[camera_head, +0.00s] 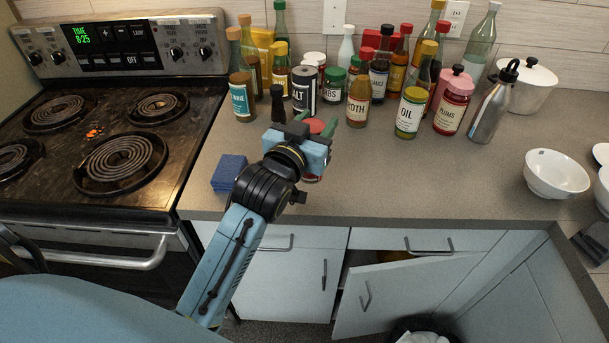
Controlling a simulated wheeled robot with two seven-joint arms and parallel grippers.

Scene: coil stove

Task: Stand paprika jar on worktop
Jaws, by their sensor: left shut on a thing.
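My left gripper (328,128) is over the front part of the grey worktop (420,180). It is shut on a small jar with a red lid (315,125), likely the paprika jar. The lid shows just beyond the gripper body, and a reddish bit of the jar shows below it. The gripper hides most of the jar and its label. The jar looks roughly upright. I cannot tell whether its base touches the worktop. My right gripper is not in view.
Several bottles and jars crowd the back, including an oil bottle (409,112), a plums jar (452,107) and a steel bottle (491,108). A blue sponge (228,173) lies left of the gripper. A white bowl (555,174) stands right. The worktop's middle front is clear. A cupboard door (400,295) hangs open below.

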